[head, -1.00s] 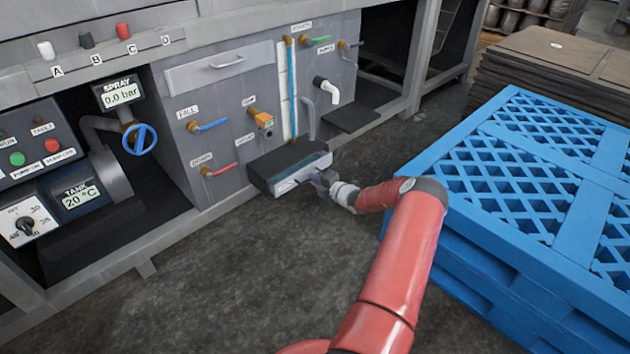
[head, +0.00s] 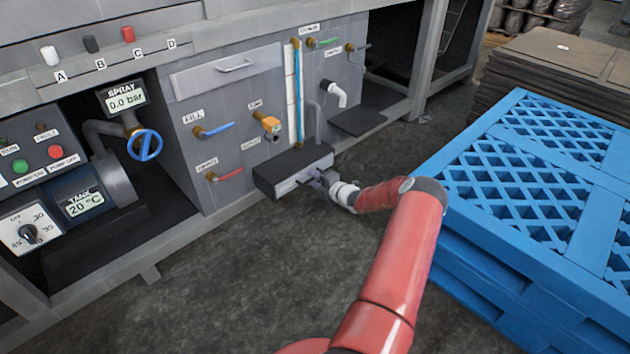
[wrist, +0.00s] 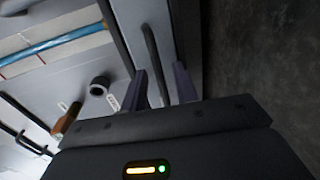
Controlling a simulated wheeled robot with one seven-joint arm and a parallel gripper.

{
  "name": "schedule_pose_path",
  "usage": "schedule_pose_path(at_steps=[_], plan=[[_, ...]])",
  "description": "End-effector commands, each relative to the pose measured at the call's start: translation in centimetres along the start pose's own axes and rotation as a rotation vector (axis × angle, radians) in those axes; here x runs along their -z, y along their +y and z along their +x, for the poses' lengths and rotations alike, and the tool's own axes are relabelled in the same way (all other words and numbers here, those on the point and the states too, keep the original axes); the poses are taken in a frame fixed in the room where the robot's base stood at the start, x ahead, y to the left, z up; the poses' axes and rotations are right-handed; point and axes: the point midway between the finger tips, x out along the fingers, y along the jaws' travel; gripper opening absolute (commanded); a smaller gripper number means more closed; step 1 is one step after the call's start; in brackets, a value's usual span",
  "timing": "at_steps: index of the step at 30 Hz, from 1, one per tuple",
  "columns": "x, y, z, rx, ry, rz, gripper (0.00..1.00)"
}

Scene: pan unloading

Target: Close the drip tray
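The drip tray (head: 288,186) is low on the machine's front panel, in a dark housing (head: 285,163) just above the floor. Its grey front face looks close to flush with the housing; I cannot tell whether a small gap is left. My gripper (head: 321,180) is at the right part of the tray's front in the head view. In the wrist view, the two fingers of my gripper (wrist: 160,80) stand apart with a dark bar-like handle (wrist: 151,45) between them, gaps showing on both sides. My gripper partly hides the tray front.
A blue pallet stack (head: 530,170) stands close to the right of my arm. Valves, including a blue-handled one (head: 215,130) and a red-handled one (head: 228,175), are on the panel above left. The floor (head: 220,280) in front is clear.

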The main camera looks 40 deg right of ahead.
Motion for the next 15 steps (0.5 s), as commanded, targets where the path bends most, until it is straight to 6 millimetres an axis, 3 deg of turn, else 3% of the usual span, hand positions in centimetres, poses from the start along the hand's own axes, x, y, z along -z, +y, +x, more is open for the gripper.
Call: schedule_pose_path(at_steps=[5, 15], plan=[[-0.1, 0.1, -1.1, 0.001, -0.002, 0.001, 0.30], [0.0, 0.1, -6.5, 0.001, 0.000, 0.001, 0.30]])
